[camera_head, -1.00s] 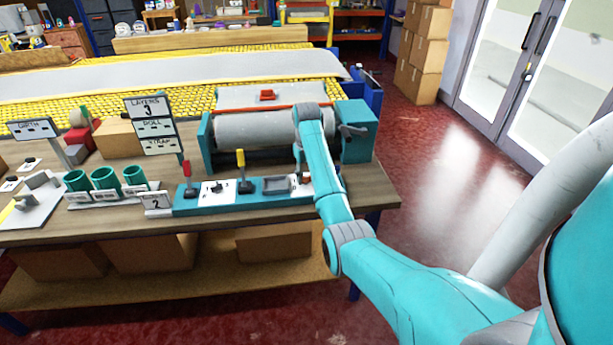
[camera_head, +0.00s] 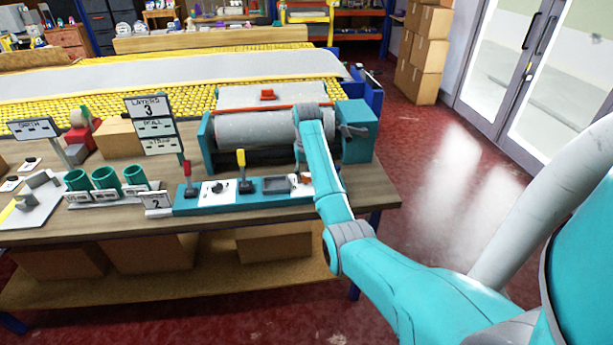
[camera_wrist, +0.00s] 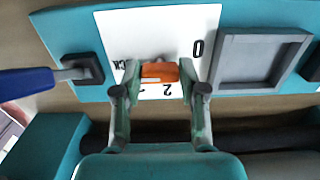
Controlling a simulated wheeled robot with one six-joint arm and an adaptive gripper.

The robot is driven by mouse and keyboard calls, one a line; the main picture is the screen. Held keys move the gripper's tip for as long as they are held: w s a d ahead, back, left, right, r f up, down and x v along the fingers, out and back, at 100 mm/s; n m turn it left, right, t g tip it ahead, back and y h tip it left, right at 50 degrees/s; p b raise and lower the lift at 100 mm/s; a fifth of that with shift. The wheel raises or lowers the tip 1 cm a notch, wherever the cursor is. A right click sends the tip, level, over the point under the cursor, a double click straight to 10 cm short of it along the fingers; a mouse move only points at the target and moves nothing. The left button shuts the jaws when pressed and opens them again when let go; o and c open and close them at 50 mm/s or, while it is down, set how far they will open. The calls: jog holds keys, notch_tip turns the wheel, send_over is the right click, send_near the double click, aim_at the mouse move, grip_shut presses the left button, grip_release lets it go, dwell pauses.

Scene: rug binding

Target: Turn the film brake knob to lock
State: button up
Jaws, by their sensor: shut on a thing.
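The film brake knob (camera_wrist: 159,72) is an orange bar on a white plate (camera_wrist: 120,30) in the wrist view. The plate carries a 0 to the right, a 2 below the knob, and letters ending in CK at the left, partly hidden. The bar lies roughly crosswise in that view. My gripper (camera_wrist: 158,78) is shut on the knob, one finger at each end of the bar. In the head view my arm mostly hides the knob (camera_head: 306,179) at the right end of the teal control panel (camera_head: 240,204); the gripper is largely hidden there.
A grey recessed tray (camera_wrist: 258,82) sits right of the plate. A blue-handled lever (camera_wrist: 25,83) is at the left in the wrist view. On the panel stand a yellow lever (camera_head: 241,160) and a red lever (camera_head: 187,170). A grey roller (camera_head: 250,132) is behind it.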

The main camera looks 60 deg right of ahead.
jog(key=o, duration=1.1)
jog(key=shift+o, duration=0.2)
